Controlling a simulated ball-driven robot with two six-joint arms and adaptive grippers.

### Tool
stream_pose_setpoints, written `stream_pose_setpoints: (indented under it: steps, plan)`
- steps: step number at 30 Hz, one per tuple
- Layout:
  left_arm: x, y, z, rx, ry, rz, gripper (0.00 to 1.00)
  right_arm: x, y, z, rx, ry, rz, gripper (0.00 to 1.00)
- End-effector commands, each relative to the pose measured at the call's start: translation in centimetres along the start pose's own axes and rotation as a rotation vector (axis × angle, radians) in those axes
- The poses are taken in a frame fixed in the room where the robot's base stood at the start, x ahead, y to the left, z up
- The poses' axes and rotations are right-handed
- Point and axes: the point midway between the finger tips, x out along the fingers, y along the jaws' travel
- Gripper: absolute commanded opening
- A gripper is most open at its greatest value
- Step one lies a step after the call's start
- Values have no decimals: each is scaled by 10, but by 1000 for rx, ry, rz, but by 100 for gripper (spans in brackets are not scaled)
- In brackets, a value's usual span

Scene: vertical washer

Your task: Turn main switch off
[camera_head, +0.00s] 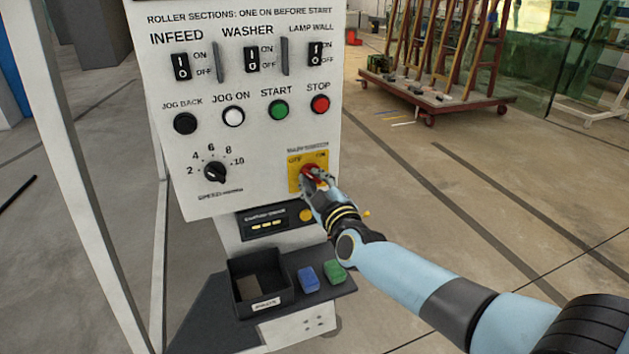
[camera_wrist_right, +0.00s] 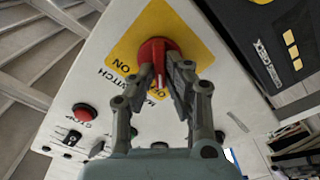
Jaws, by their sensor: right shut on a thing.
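The main switch is a red rotary knob (camera_head: 310,172) on a yellow plate (camera_head: 294,184) at the lower right of the white control panel. In the head view, the plate is marked OFF at its left and ON at its right. My right gripper (camera_head: 312,179) reaches it from the lower right and hides part of the knob. In the right wrist view, the fingers (camera_wrist_right: 166,75) are shut on either side of the red knob (camera_wrist_right: 157,50), with a pale line on its face between them. The knob's exact angle is hard to tell. My left gripper is not in view.
The white panel (camera_head: 262,140) also carries rocker switches, a red stop button (camera_head: 320,103), a green start button (camera_head: 279,110) and a black speed dial (camera_head: 215,172). Below are a black tray (camera_head: 262,305), a blue block (camera_head: 308,279) and a green block (camera_head: 335,272).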

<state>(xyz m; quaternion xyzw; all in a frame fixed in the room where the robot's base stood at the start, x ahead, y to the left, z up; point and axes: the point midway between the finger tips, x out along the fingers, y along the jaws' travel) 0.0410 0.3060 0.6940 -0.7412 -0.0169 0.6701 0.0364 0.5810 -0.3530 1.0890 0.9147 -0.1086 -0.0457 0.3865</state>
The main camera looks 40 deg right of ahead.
Motion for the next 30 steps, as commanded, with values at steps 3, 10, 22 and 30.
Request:
stream_pose_setpoints:
  steps: [3, 10, 22, 30]
  plan:
    - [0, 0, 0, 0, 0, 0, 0, 0, -1, 1, -3, -1, -2, 0]
    - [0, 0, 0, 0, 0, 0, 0, 0, -1, 1, -3, -1, -2, 20]
    - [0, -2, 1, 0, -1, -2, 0, -2, 0, 0, -1, -1, -1, 35]
    - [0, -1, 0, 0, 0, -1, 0, -45, -2, 1, 0, -2, -3, 35]
